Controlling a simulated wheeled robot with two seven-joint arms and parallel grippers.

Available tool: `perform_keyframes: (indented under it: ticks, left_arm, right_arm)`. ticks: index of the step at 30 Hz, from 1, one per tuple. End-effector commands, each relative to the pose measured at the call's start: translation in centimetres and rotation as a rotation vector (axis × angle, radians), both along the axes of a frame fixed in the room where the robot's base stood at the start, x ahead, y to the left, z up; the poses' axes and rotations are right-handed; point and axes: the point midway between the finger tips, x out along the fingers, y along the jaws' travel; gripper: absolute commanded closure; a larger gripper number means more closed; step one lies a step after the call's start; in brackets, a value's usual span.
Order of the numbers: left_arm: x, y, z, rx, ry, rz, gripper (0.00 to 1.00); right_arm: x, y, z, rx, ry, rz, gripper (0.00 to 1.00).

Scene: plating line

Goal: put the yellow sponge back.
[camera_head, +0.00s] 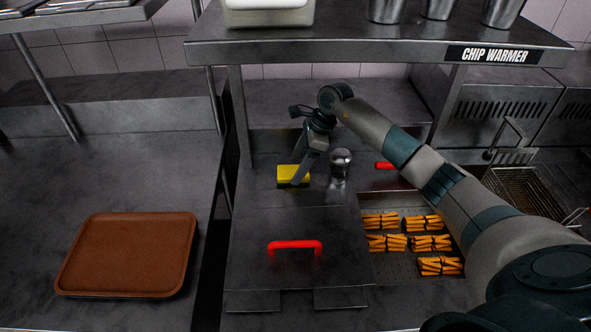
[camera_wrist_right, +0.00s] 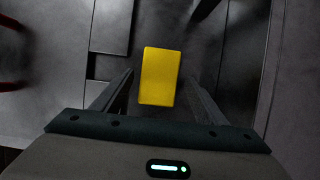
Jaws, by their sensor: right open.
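The yellow sponge (camera_head: 287,173) lies on the steel counter behind the lid with the red handle, left of a metal shaker. My right gripper (camera_head: 297,179) is over the sponge, pointing down, and hides part of it in the head view. In the right wrist view the sponge (camera_wrist_right: 161,76) shows upright in the picture, between the two spread fingers of my right gripper (camera_wrist_right: 161,82), with a gap on each side. The right gripper is open and holds nothing. My left gripper is not in view.
The metal shaker (camera_head: 340,166) stands close to the right of my right gripper. A lid with a red handle (camera_head: 295,245) is in front. Several fry portions (camera_head: 388,242) lie in the open well. A brown tray (camera_head: 128,254) is on the left counter. The chip warmer shelf (camera_head: 350,45) overhangs behind.

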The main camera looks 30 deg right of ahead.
Motion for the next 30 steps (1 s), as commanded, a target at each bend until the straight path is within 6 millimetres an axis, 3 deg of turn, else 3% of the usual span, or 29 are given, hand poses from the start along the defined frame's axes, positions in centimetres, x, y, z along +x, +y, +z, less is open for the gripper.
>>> perform_keyframes:
  ticks: [15, 21, 30]
  left_arm:
    - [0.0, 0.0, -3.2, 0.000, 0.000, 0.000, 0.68]
    - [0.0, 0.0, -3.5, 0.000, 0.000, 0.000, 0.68]
    - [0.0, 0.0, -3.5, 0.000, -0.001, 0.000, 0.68]
  right_arm:
    - [-1.4, -3.0, 7.8, -0.001, -0.002, 0.001, 0.34]
    - [-1.7, -3.4, 9.2, 0.001, -0.001, 0.002, 0.34]
    - [-1.8, -3.5, 9.4, 0.000, 0.000, 0.001, 0.34]
